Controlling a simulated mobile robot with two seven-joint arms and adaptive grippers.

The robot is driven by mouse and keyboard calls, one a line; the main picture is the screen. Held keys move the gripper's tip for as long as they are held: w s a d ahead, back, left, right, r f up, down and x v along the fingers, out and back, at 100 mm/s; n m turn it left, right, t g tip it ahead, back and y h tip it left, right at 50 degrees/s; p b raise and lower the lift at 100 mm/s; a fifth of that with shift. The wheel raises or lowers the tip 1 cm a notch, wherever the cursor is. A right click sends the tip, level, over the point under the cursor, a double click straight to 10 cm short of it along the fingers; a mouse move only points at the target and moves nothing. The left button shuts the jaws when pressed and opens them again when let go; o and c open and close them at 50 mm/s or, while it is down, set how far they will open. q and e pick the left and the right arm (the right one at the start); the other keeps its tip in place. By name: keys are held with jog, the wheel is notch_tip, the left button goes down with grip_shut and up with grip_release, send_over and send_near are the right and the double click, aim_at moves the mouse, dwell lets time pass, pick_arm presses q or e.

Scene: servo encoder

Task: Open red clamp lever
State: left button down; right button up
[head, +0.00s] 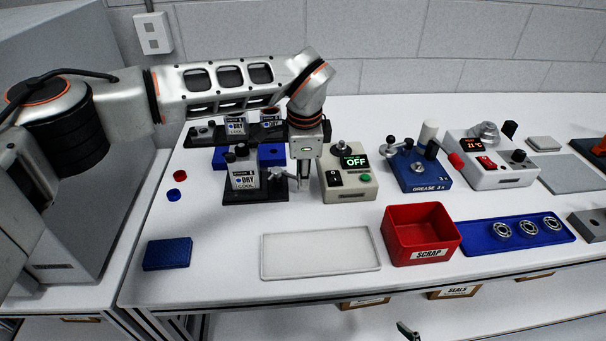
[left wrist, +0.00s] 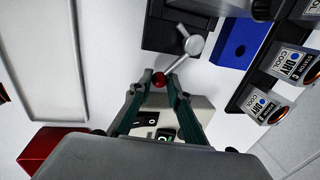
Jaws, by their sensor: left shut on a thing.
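The clamp lever is a pale metal arm (left wrist: 193,45) on a round hub, with a red ball knob (left wrist: 159,79) at its end. In the head view the lever (head: 280,174) stands at the right of a black fixture (head: 240,196). My left gripper (head: 303,187) comes down from above beside that fixture. In the left wrist view its two fingers (left wrist: 160,82) close around the red knob, one on each side. The knob is hidden by the fingers in the head view. A small dark tip at the bottom edge of the head view may be my right gripper (head: 408,331).
A red scrap bin (head: 420,250) and a pale tray (head: 320,273) lie in front, with bare table between.

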pick_arm(q)
jog(key=shift+w+a, duration=0.15)
jog(key=shift+a, duration=0.1)
jog(key=c, duration=1.9)
grip_release()
jog(key=shift+d+r, duration=0.1)
notch_tip(320, 180, up, 12)
jog(key=s, duration=0.2)
jog(key=shift+s, duration=0.25)
